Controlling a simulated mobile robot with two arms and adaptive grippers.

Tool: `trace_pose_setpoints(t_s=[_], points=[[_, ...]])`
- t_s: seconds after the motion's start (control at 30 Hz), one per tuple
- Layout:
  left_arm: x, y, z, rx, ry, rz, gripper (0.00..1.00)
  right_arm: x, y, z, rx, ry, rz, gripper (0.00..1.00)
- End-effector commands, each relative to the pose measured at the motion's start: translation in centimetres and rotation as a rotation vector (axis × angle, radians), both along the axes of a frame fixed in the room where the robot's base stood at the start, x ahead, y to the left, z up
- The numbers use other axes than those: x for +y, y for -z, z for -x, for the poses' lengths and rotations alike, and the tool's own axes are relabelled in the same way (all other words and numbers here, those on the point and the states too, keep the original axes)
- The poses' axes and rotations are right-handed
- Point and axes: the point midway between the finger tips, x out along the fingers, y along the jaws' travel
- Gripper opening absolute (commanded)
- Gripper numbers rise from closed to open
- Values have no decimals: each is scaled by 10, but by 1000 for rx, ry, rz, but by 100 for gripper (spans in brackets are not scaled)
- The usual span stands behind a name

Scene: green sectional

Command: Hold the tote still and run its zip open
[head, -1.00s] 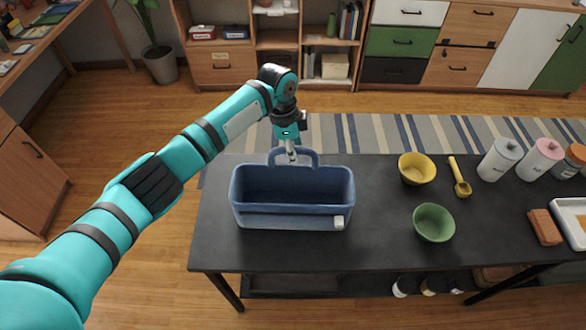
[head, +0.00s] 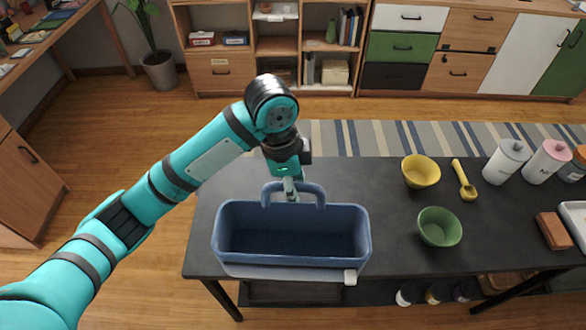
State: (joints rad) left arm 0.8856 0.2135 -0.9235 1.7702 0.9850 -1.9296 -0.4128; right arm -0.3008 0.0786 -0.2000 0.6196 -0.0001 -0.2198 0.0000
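The blue tote (head: 292,263) is at the left part of the dark table, with its top wide open toward me and its hollow inside showing. A raised loop handle (head: 317,194) stands on its far side. A grey strip runs along its near lower edge, with a small white block (head: 350,277) at the right end, perhaps the zip pull. My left gripper (head: 291,193) is at the middle of the handle and looks shut on it; the fingertips are small and partly hidden. The tote's near edge overlaps the table's front edge. My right gripper is not in view.
On the dark table (head: 340,178), a yellow bowl (head: 421,171), green bowl (head: 440,227) and yellow scoop (head: 464,182) stand right of the tote. White (head: 505,162) and pink-lidded (head: 545,163) canisters and a brown block (head: 553,231) are further right. Table between tote and bowls is clear.

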Motion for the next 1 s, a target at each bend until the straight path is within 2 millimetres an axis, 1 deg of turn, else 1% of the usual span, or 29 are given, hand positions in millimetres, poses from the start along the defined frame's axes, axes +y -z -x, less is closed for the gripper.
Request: trace_pose_setpoints(t_s=[0.03, 0.1, 0.2, 0.53, 0.67, 1.0], points=[[0, 0, 6, -1, 2, 2, 0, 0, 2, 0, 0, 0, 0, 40], [0, -1, 13, 0, 2, 1, 0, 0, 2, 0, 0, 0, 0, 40], [0, -1, 17, 1, 0, 0, 0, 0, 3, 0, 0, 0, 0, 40], [0, -2, 19, 0, 0, 1, 0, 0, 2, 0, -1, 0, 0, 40], [0, -3, 15, 0, -1, 0, 0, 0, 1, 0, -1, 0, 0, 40], [-1, -3, -6, 0, 0, 0, 0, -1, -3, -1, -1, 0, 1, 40]])
